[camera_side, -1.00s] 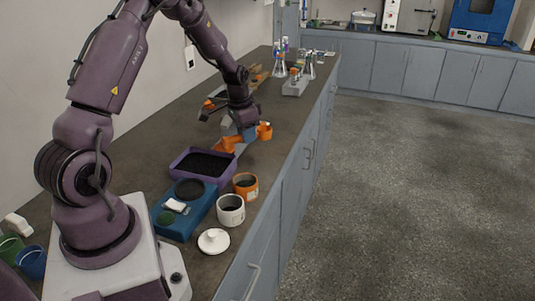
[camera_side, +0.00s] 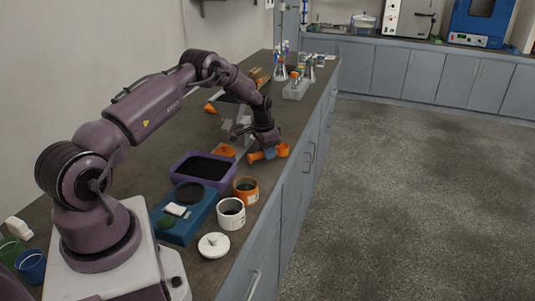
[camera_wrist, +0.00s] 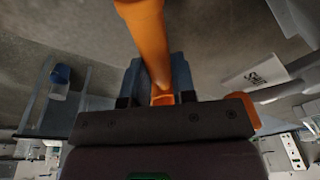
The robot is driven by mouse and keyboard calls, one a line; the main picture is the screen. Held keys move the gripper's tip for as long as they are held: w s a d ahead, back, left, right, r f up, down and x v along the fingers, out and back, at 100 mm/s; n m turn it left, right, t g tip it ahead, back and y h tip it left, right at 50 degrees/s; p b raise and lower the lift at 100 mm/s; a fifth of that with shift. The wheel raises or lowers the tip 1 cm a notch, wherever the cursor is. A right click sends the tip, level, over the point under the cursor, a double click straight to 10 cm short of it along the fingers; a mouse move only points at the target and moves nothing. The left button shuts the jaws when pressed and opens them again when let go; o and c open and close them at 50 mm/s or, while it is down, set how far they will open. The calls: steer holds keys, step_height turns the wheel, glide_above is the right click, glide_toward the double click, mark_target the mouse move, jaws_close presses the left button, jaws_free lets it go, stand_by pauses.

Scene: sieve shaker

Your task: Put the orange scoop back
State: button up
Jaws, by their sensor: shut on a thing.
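The orange scoop (camera_side: 283,150) is held in my gripper (camera_side: 269,154), near the front edge of the bench in the side view. The cup's contents cannot be made out.
A purple tray (camera_side: 179,172) of dark grains stands on the bench (camera_side: 165,140). Nearer are a blue balance (camera_side: 185,228), an orange jar (camera_side: 246,196), a white jar (camera_side: 231,219) and a white lid (camera_side: 213,245). An orange part (camera_side: 225,150) lies beyond the tray. Flasks (camera_side: 280,72) stand farther back.

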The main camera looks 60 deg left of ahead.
steer(key=shift+f, duration=0.65)
steer(key=o, duration=0.8)
steer(key=shift+f, duration=0.15)
